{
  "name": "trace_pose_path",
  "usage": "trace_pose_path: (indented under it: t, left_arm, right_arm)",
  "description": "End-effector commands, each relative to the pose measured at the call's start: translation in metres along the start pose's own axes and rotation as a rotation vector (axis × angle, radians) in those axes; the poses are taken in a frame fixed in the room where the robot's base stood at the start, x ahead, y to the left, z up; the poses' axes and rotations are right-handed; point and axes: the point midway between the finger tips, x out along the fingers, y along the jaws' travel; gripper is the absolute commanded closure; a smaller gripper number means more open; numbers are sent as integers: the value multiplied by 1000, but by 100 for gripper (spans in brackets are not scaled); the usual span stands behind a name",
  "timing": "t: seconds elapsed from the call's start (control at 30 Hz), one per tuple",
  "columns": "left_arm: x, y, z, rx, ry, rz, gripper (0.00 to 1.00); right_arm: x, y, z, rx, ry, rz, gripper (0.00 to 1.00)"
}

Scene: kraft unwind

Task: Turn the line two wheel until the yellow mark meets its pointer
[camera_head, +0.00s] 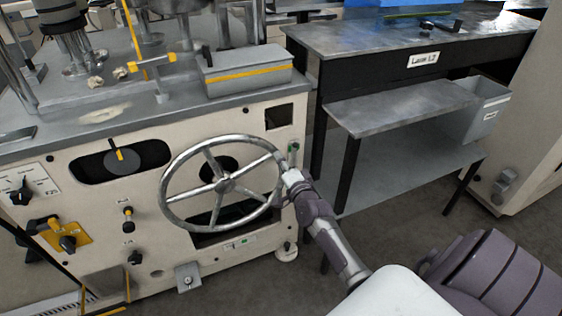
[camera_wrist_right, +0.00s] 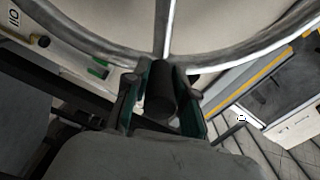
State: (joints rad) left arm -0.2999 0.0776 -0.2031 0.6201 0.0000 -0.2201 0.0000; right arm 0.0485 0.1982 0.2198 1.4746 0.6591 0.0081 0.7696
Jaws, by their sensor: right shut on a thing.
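The large metal wheel (camera_head: 225,185) with several spokes is mounted on the cream machine front. Its rim and a spoke (camera_wrist_right: 166,25) fill the top of the wrist view. My right gripper (camera_head: 287,163) is at the right side of the rim. In the wrist view its green-lined fingers are shut on a dark cylindrical handle (camera_wrist_right: 160,96) by the rim. A dark round dial with a yellow mark (camera_head: 120,154) shows in an oval opening left of the wheel. My left gripper is not in view.
Knobs and a yellow-plated switch (camera_head: 66,238) are at the machine's lower left. A grey box with a yellow stripe (camera_head: 248,72) stands on the machine top. A dark table (camera_head: 400,40) and a lower shelf (camera_head: 400,107) stand right of it.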

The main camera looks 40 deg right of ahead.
Motion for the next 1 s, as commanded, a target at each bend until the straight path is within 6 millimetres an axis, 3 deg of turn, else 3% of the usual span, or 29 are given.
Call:
trace_pose_path:
  t: [0.1,0.13,0.27,0.67,1.0]
  left_arm:
    - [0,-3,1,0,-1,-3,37]
    - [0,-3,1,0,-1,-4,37]
    - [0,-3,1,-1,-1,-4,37]
    - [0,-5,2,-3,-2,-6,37]
    - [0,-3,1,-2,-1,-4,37]
  right_arm:
    - [-1,4,2,-3,-5,9,100]
    - [-1,4,2,-4,-5,9,73]
    - [-1,4,2,-2,-5,8,52]
    - [-7,2,2,0,-4,4,50]
    - [-73,3,2,-1,-5,7,50]
